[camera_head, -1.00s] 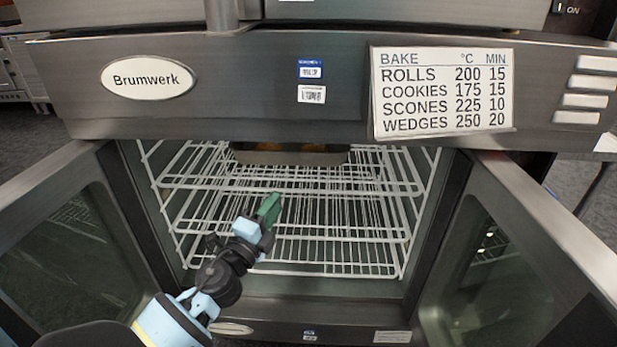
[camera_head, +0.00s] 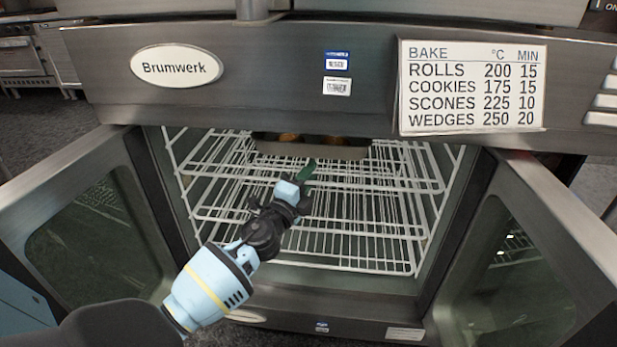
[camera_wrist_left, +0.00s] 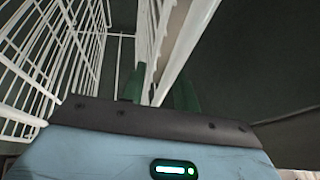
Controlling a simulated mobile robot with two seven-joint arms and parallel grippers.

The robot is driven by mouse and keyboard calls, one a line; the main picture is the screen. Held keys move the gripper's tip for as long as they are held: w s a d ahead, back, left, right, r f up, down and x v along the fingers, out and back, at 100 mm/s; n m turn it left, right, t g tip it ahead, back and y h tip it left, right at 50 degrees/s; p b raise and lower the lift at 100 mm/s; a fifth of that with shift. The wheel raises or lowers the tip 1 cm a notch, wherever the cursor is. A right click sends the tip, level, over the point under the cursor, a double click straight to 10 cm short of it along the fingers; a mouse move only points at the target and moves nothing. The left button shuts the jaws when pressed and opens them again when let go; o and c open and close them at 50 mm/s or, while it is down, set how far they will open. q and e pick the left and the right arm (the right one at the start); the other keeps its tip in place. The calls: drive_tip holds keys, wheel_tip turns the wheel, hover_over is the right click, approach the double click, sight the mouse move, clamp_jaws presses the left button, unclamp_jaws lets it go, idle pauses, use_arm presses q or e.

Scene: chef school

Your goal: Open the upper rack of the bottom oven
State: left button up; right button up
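The bottom oven (camera_head: 112,113) has both doors open, the left door (camera_head: 62,172) and the right door (camera_head: 560,215) swung outward. Inside, the white wire upper rack (camera_head: 400,188) lies above other wire racks. My left gripper (camera_head: 306,172) is at the front edge of the upper rack, near its middle. In the left wrist view its green fingers (camera_wrist_left: 160,92) stand apart, one on each side of a white rack bar (camera_wrist_left: 180,50). A gap seems to show beside the bar; firm contact is not visible. My right gripper is not in view.
A dark baking tray (camera_head: 312,150) with brown items sits at the back of the oven on a rack. Lower racks (camera_head: 345,265) are below my gripper. A bake-time sign (camera_head: 472,88) hangs on the panel above. The space between the doors is otherwise clear.

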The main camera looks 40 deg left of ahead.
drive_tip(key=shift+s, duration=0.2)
use_arm(q)
drive_tip(key=shift+c, duration=0.6)
drive_tip(key=c, duration=0.4)
drive_tip(key=shift+r, duration=0.1)
clamp_jaws()
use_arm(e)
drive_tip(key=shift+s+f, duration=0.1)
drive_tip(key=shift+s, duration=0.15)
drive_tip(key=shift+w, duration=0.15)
